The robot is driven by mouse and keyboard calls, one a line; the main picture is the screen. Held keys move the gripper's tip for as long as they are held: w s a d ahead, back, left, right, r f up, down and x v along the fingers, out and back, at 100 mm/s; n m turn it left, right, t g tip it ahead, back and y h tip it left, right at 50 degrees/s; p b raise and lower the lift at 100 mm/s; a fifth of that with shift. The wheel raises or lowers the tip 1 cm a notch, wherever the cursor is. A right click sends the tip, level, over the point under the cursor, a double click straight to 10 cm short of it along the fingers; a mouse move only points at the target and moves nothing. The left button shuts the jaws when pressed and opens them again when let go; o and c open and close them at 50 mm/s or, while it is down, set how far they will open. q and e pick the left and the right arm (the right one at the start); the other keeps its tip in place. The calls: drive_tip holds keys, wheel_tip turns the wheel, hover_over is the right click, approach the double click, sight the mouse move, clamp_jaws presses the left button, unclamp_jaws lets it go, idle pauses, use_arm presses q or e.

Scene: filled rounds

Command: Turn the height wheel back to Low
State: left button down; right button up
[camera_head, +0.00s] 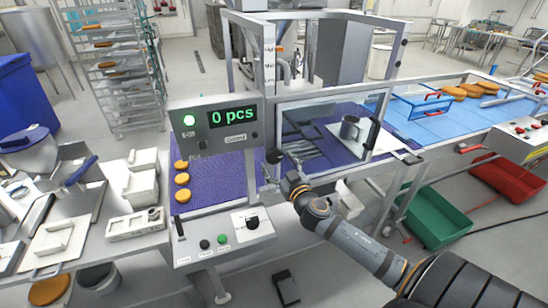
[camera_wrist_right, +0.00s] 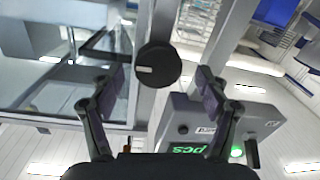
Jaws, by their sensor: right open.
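The height wheel (camera_wrist_right: 158,66) is a round black knob with a short white mark toward its left side, on a pale upright post in the right wrist view. In the head view the wheel (camera_head: 273,156) shows small and dark, right of the counter display. My right gripper (camera_wrist_right: 161,80) is open and empty, with one finger on each side of the wheel in the picture. The fingers seem apart from it. No scale lettering beside the wheel is readable. My left gripper is not in view.
The counter box (camera_head: 216,126) reads 0 pcs with a green lamp lit. Orange rounds (camera_head: 182,180) lie on the purple belt at left. A control panel (camera_head: 222,240) stands in front.

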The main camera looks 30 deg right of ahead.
sight(276, 159)
drive_tip(key=shift+w+d+p, duration=0.25)
drive_tip(key=shift+w+p, duration=0.05)
drive_tip(key=shift+w, duration=0.45)
drive_tip(key=shift+w+d+p, duration=0.2)
drive_tip(key=shift+w+p, duration=0.05)
drive_tip(key=shift+w, duration=0.45)
drive_tip(key=shift+a, duration=0.1)
drive_tip(key=c, duration=1.2)
